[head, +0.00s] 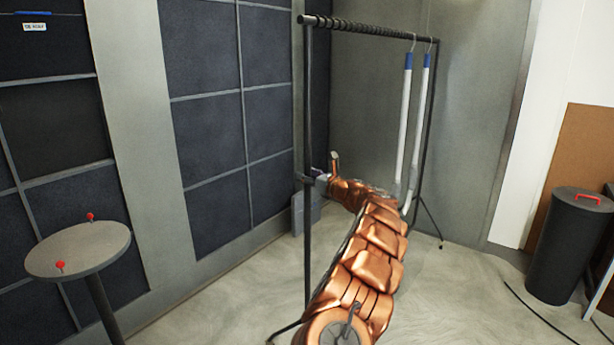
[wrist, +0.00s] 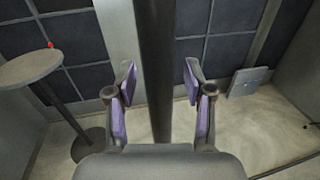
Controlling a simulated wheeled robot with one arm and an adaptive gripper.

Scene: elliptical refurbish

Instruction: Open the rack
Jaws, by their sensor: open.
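The rack (head: 308,120) is a dark metal clothes stand with a top bar, upright posts and spread feet. Two white tubes with blue tops hang from its bar on hooks. My copper-coloured arm reaches to its near left post, partly hiding the lower part of the rack. My gripper (head: 322,180) is at that post about midway up. In the wrist view the post (wrist: 157,70) stands upright between the two open purple-padded fingers of my gripper (wrist: 160,90), with a gap visible on both sides. Whether the post touches the palm is hidden.
A round grey table (head: 78,252) with two small red-topped objects stands at left. A dark bin (head: 568,245) with a red handle stands at right, with a cable on the floor near it. Dark panelled walls lie behind the rack. Pale floor is clear between rack and bin.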

